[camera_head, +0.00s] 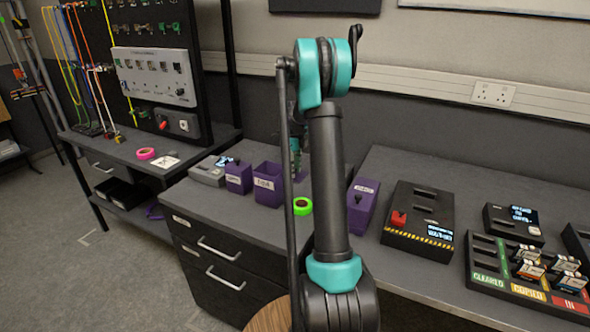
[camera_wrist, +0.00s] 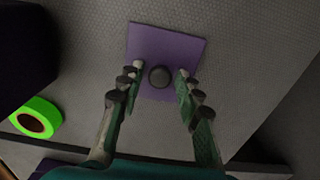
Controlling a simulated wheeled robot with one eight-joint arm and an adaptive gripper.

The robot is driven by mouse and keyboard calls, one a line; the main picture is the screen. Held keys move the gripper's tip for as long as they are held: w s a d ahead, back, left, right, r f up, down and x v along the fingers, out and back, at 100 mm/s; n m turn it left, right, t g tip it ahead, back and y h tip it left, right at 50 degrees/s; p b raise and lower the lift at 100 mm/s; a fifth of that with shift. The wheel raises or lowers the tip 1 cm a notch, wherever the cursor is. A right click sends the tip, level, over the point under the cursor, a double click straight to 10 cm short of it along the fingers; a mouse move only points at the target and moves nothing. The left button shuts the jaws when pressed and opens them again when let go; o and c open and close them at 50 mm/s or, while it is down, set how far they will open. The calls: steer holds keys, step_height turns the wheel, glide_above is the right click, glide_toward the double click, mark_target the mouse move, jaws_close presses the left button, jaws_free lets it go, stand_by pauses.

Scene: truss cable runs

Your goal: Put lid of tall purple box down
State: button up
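In the wrist view, a square purple lid (camera_wrist: 168,45) with a round dark knob (camera_wrist: 159,77) appears to lie flat on the grey worktop. My gripper (camera_wrist: 160,72) is open, with one finger on each side of the knob and visible gaps between. In the head view my arm hides the lid, and the gripper is mostly hidden behind it. An open-topped purple box with a white label (camera_head: 267,186) stands on the worktop left of my arm. I see no lid on it.
A green tape roll (camera_head: 302,206) lies beside the open box; it also shows in the wrist view (camera_wrist: 53,114). A smaller purple box (camera_head: 238,178) stands left, another purple box (camera_head: 361,206) right. A black device with a red switch (camera_head: 418,220) is further right.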

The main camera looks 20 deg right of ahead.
steer(key=shift+r, duration=0.1)
step_height(320, 180, up, 12)
stand_by(0.7)
stand_by(0.3)
